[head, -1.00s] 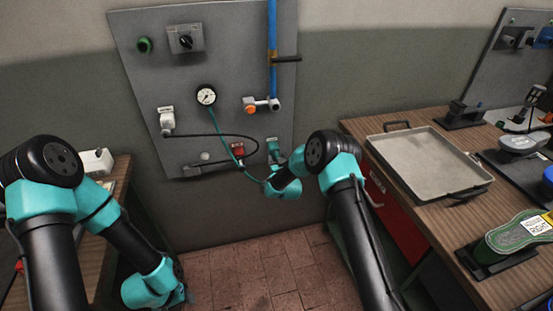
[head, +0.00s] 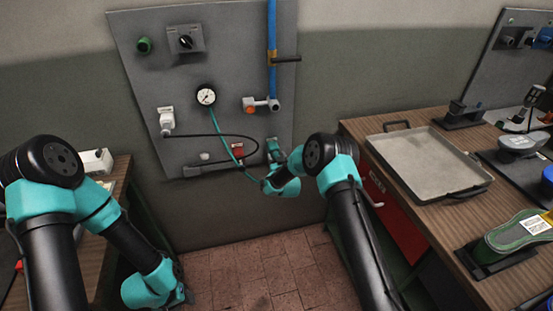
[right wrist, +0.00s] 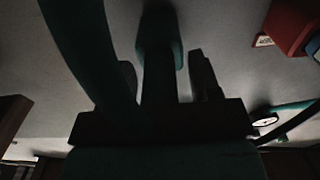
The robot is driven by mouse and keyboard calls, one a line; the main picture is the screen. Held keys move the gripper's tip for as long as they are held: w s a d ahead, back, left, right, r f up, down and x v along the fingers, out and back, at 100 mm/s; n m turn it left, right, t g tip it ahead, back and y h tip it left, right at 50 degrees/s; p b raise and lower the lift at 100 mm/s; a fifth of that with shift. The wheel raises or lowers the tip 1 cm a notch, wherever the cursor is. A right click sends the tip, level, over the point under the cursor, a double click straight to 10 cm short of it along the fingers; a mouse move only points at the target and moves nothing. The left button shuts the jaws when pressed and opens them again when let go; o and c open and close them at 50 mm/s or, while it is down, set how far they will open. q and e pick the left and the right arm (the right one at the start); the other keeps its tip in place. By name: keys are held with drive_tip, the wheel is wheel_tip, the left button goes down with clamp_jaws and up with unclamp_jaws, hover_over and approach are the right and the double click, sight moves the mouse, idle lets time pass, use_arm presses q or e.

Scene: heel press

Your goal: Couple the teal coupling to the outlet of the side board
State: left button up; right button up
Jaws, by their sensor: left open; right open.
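The side board (head: 225,60) is a grey panel on the wall. A teal coupling (head: 272,146) shows low on its right side, just above my right wrist. In the right wrist view a dark teal part, which looks like the coupling (right wrist: 160,35), lies between the fingers of my right gripper (right wrist: 163,75). The jaws are open, with gaps at both sides of it. A thick teal hose (right wrist: 82,50) curves past on the left. The coupling's seat on the outlet is too dark and hidden to tell. My left gripper (head: 184,296) is low at left, empty and mostly hidden by its wrist.
A pressure gauge (head: 206,96), a red block (head: 238,149), a white fitting (head: 167,118) and a blue pipe (head: 272,45) are on the board. A black cable loops across it. At right a bench carries a metal tray (head: 425,165). The floor between the benches is clear.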

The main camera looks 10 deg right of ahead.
drive_tip(key=shift+w+r, duration=0.2)
drive_tip(key=shift+r, duration=0.1)
drive_tip(key=shift+c, duration=0.2)
drive_tip(key=shift+a+r, duration=0.1)
clamp_jaws()
drive_tip(key=shift+s+a, duration=0.1)
drive_tip(key=shift+s, duration=0.1)
drive_tip(key=shift+s+f, duration=0.15)
drive_tip(key=shift+s, duration=0.4)
drive_tip(key=shift+s+f, duration=0.15)
drive_tip(key=shift+s, duration=0.35)
drive_tip(key=shift+s+d, duration=0.2)
drive_tip(key=shift+s, duration=0.7)
drive_tip(key=shift+s+d, duration=0.15)
drive_tip(key=shift+s, duration=0.75)
drive_tip(key=shift+s, duration=0.2)
drive_tip(key=shift+s+d, duration=0.15)
drive_tip(key=shift+s, duration=1.55)
